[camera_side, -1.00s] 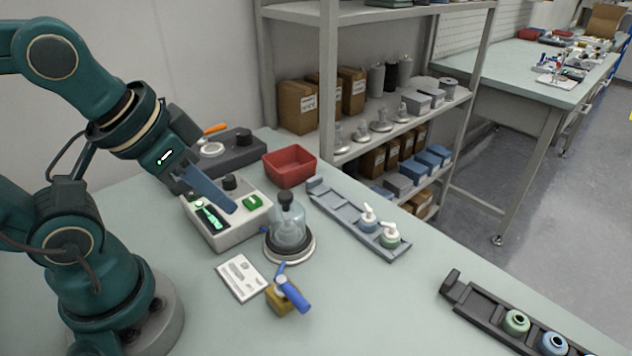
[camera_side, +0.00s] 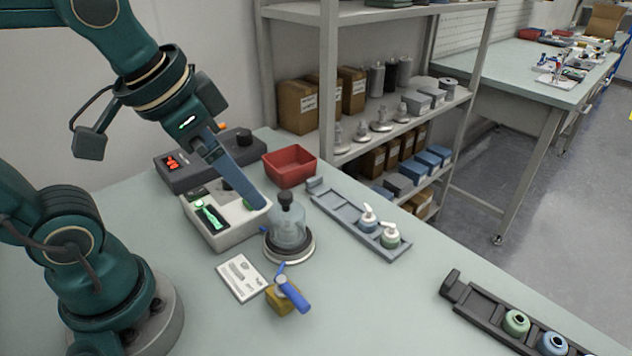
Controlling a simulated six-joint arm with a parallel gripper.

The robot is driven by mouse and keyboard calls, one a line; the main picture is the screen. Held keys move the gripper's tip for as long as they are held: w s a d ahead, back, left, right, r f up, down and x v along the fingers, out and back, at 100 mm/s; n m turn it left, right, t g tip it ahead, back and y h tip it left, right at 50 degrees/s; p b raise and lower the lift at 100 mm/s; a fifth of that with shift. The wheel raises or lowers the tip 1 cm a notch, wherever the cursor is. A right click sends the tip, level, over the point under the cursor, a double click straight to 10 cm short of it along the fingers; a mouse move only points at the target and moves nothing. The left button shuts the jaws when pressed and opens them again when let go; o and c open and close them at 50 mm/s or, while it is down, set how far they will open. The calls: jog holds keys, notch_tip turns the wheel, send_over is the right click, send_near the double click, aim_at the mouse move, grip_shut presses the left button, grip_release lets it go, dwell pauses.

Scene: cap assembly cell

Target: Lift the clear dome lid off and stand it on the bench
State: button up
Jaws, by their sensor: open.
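The clear dome lid (camera_side: 288,230) with a black knob on top sits upright on a round base (camera_side: 290,255) with a dark ring and pale rim. Whatever is under the dome is too small to make out. My gripper (camera_side: 262,203) is just left of the knob and at about its height in the picture; its blue finger points down and right. It looks apart from the knob and holds nothing. Only one finger shows clearly; the other is hidden behind it. The bench (camera_side: 350,305) is pale green.
A white device with a green display (camera_side: 212,216) stands under my gripper. A red bin (camera_side: 290,166) is behind. A grey rail (camera_side: 335,205) with two small bottles lies right of the dome. A card (camera_side: 242,277) and a blue-handled clamp (camera_side: 290,290) are in front. Bench right of the clamp is clear.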

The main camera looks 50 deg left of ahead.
jog(key=w+a+f+m+g, duration=0.1)
jog(key=w+f+g, duration=0.15)
jog(key=w, duration=0.35)
jog(key=g, duration=0.2)
send_over(287, 208)
jog(key=f, duration=0.4)
jog(key=shift+w+a, duration=0.25)
jog(key=shift+w, duration=0.1)
jog(key=shift+s+f+g, duration=0.1)
jog(key=shift+f+g, duration=0.15)
jog(key=shift+f, duration=2.8)
jog(key=c, duration=1.4)
jog(key=shift+r, duration=0.1)
jog(key=shift+r, duration=0.1)
